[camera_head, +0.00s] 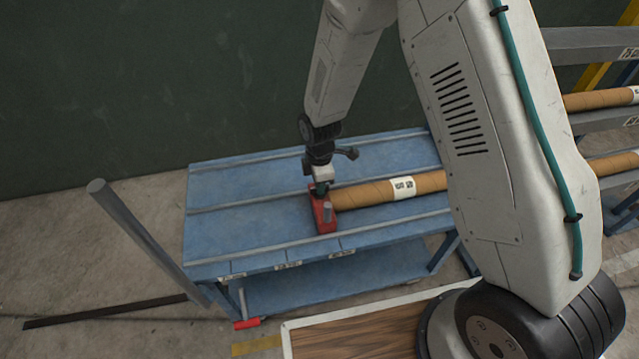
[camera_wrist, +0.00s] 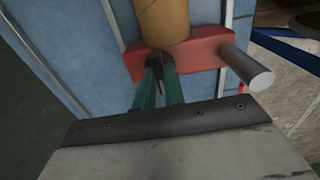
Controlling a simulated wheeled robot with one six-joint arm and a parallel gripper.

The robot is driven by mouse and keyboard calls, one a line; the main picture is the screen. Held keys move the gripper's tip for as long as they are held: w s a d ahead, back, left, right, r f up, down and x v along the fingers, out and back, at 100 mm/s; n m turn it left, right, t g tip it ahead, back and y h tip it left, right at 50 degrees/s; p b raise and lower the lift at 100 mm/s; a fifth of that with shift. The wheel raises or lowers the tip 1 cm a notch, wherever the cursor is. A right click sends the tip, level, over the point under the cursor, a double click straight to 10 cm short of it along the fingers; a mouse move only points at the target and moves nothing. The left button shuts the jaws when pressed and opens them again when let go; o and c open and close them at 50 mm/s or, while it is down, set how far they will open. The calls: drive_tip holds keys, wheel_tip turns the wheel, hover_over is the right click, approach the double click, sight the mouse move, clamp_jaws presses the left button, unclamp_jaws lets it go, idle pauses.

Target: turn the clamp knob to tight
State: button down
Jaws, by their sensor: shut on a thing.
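A red clamp block (camera_head: 323,216) sits on the blue cart top at the near end of a brown cardboard roll (camera_head: 375,194). It also shows in the wrist view (camera_wrist: 198,52), with the roll's end (camera_wrist: 160,20) against it. A grey cylindrical peg (camera_wrist: 250,66) sticks out of its right side there. My gripper (camera_head: 320,189) reaches down to the block. In the wrist view, my gripper's teal fingers (camera_wrist: 157,66) are shut at the block's left part on a small dark piece, the clamp knob (camera_wrist: 157,71). The fingers mostly hide it, so its turn position cannot be told.
The blue cart (camera_head: 240,228) has rails along its top and a lower shelf. A grey upright post (camera_head: 140,235) stands at its left end. A rack (camera_head: 600,122) with more rolls stands at the right. The cart top left of the clamp is clear.

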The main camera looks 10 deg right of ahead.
drive_tip(key=c, duration=1.5)
unclamp_jaws()
wheel_tip(320, 180, up, 8)
drive_tip(key=shift+f, duration=0.1)
